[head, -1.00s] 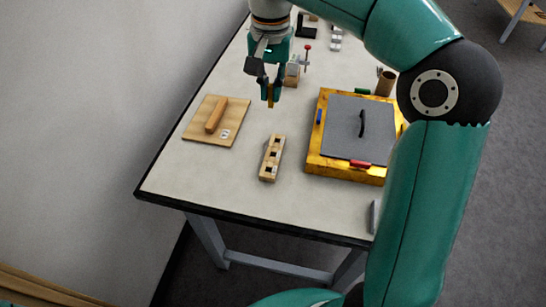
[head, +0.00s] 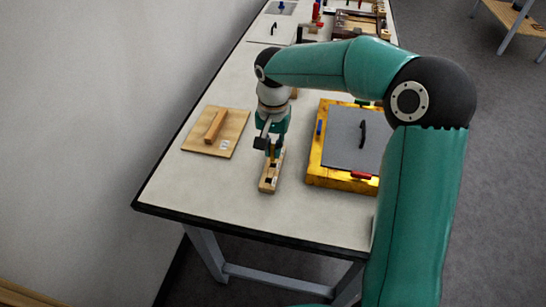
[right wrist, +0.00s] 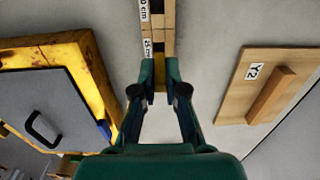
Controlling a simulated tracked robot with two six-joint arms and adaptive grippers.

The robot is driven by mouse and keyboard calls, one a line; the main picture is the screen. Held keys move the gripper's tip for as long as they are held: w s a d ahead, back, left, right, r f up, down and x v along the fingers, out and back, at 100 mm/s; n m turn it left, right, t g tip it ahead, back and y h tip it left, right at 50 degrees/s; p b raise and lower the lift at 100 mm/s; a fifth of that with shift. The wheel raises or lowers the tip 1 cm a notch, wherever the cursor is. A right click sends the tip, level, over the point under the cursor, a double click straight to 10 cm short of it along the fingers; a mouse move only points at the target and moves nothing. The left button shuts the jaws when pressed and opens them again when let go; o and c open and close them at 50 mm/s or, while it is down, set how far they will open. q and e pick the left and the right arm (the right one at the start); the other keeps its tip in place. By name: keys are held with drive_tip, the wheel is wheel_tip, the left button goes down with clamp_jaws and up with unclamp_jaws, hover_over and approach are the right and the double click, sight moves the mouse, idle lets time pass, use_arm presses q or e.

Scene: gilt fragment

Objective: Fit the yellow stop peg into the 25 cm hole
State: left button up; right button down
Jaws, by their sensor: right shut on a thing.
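The wooden block (head: 267,186) with a row of square holes lies on the table. In the right wrist view the block (right wrist: 163,22) bears a 25 cm label (right wrist: 147,47) just ahead of my fingertips, with another label farther up. My right gripper (head: 273,151) is over the far part of the block, pointing down, and shut on the yellow stop peg (head: 273,155). In the right wrist view the peg (right wrist: 160,72) shows between the fingertips. Its lower end is hidden, so I cannot tell whether it is in a hole. My left gripper is not in view.
A wooden board with a handle (head: 230,117), marked Y2, lies left of the block. A yellow box (head: 313,170) with a grey handled lid (head: 345,148) stands to the right. Bare table lies in front of the block. More items stand at the far end.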

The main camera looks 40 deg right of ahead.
sight(273, 160)
drive_tip(key=shift+f, duration=1.95)
drive_tip(key=shift+f, duration=0.2)
drive_tip(key=c, duration=1.2)
unclamp_jaws()
drive_tip(key=shift+r, duration=0.1)
drive_tip(key=shift+r, duration=0.1)
wheel_tip(273, 160, up, 12)
drive_tip(key=shift+r, duration=0.1)
drive_tip(key=shift+s, duration=0.1)
